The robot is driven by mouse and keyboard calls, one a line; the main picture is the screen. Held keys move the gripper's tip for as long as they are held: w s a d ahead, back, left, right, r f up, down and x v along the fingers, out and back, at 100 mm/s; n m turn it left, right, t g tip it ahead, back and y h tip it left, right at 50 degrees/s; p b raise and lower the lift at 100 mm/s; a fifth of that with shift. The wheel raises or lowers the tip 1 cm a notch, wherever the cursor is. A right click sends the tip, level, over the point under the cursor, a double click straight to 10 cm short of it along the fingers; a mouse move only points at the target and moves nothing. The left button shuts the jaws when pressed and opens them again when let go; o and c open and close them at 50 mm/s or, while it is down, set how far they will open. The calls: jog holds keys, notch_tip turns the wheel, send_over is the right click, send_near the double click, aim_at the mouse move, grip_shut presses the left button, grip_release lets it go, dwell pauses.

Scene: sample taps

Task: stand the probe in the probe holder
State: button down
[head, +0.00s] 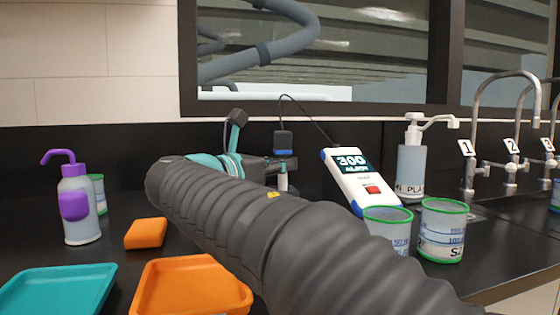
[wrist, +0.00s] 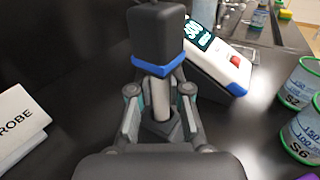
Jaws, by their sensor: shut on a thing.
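The probe (wrist: 159,35) has a dark block-shaped head, a blue band and a pale stem. In the wrist view it is upright between the fingers of my gripper (wrist: 158,82), which is shut on it just below the band. In the head view the probe (head: 283,140) shows behind my arm, with a thin cable from its top to the meter. My gripper also shows there (head: 258,167). A dark block, apparently the probe holder (wrist: 152,130), is under the stem in the wrist view. I cannot tell whether the stem's tip is inside it or above it.
A white-and-blue meter (head: 352,180) reading 300 stands to the right, with green-rimmed cups (head: 440,232) before it. A PROBE card (wrist: 16,125) lies left. A purple-capped bottle (head: 78,205), orange block (head: 146,233), teal tray (head: 60,288) and orange tray (head: 192,285) are left of my arm.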

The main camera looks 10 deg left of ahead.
jog(key=shift+f+b, duration=0.5)
jog(key=shift+f, duration=0.8)
jog(key=c, duration=1)
grip_release()
jog(key=shift+c, duration=0.2)
jog(key=o, duration=0.7)
jog(key=shift+c, duration=0.2)
jog(key=shift+a, duration=0.1)
